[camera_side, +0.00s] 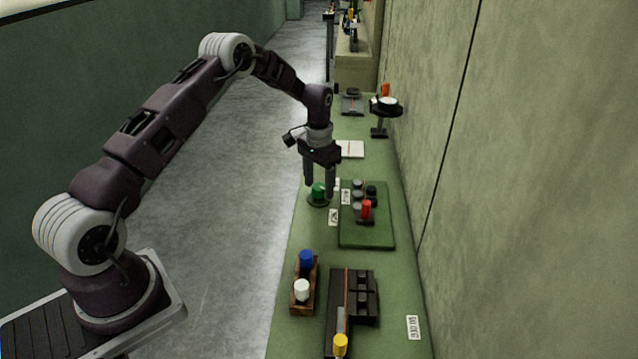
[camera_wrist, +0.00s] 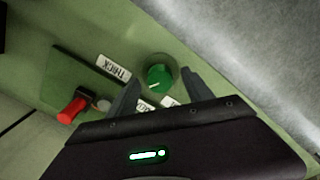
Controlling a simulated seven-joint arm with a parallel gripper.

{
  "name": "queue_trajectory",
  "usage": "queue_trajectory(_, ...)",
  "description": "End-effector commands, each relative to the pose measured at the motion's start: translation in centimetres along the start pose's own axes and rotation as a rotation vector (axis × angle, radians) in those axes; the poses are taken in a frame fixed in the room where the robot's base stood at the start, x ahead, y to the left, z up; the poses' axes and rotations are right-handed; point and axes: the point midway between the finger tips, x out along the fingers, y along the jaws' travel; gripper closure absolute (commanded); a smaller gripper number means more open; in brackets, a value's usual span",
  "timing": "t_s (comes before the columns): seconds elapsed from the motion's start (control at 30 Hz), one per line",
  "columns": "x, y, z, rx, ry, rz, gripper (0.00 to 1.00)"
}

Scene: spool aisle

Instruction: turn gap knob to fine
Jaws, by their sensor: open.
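The green gap knob (camera_side: 318,192) sits on a round dark green base at the left edge of the green bench. In the wrist view the knob (camera_wrist: 159,77) shows a pale pointer line on its face. White labels stand around it; one reads "THICK" (camera_wrist: 114,68), and the others are partly hidden by my gripper. My gripper (camera_side: 319,190) is open, its fingers pointing down on either side of the knob in the side view. In the wrist view my gripper's fingers (camera_wrist: 158,88) lie left and right of the knob, with gaps. Contact is not visible.
A dark green board (camera_side: 365,238) with a red-handled lever (camera_side: 366,210) and several dark knobs is right of the knob. Nearer are a wooden block (camera_side: 304,294) with blue and white pegs and a black device (camera_side: 352,300) with a yellow handle. A wall borders the bench's right.

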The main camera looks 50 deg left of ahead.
Motion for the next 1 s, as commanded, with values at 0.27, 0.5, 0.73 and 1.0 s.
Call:
queue_trajectory(0.27,-5.2,0.0,-0.1,0.0,0.005,-0.001,0.41)
queue_trajectory(0.5,-7.0,0.0,0.0,0.0,0.001,0.0,0.41)
queue_trajectory(0.73,-7.6,0.2,0.1,0.002,0.007,-0.002,0.41)
queue_trajectory(1.0,-23.8,7.5,8.4,0.04,0.171,-0.045,0.41)
